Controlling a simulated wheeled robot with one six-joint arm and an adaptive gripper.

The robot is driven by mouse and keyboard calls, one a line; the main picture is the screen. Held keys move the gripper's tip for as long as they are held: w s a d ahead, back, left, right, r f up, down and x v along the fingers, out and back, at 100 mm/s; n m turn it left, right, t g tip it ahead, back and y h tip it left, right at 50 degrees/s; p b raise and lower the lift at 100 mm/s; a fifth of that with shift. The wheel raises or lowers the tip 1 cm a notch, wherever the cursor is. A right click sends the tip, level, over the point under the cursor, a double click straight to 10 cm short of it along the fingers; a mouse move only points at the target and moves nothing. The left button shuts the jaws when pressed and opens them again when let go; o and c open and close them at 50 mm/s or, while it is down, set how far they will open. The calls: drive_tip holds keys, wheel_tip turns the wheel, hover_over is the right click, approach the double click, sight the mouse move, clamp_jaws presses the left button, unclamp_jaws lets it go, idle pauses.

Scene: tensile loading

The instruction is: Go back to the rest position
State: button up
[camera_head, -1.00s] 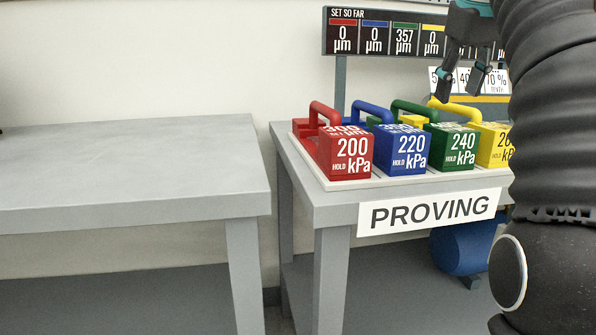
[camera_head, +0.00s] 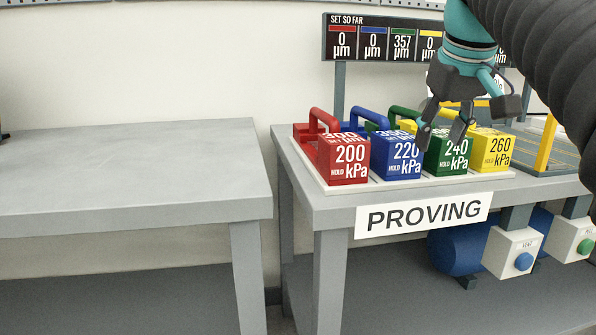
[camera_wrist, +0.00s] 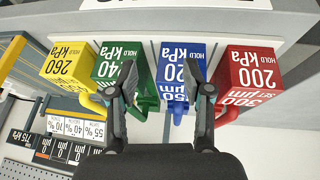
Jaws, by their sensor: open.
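My gripper (camera_head: 444,128) is open and empty, in front of the blue and green blocks in the head view. In the wrist view its two fingers (camera_wrist: 165,90) stand apart over the blue and green blocks, with nothing between them held. The red block (camera_head: 344,158), blue block (camera_head: 392,160), green block (camera_head: 447,157) and yellow block (camera_head: 491,150) stand in a row on a white tray (camera_head: 345,189). Each has a loop handle and a kPa label. My gripper partly hides the blue and green blocks.
The PROVING table (camera_head: 330,210) carries the tray. A display board (camera_head: 345,50) stands behind it. Below are a blue cylinder (camera_head: 455,250) and white boxes with blue and green buttons (camera_head: 513,252). An empty grey table (camera_head: 120,175) is at left, with a gap between.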

drive_tip(key=s+a+f+p, duration=0.1)
drive_tip(key=s+a+f, duration=0.1)
drive_tip(key=s+f, duration=0.3)
drive_tip(key=s+a+f+m+p, duration=0.1)
drive_tip(key=s+f, duration=0.5)
drive_tip(key=f, duration=0.8)
drive_tip(key=s+a+f+p, duration=0.1)
drive_tip(key=s+a+f, duration=0.2)
drive_tip(key=f, duration=0.6)
drive_tip(key=s, duration=0.2)
drive_tip(key=shift+s+a+f+m+y, duration=0.15)
drive_tip(key=shift+s+f+m+y, duration=0.1)
drive_tip(key=shift+s+m+y, duration=0.15)
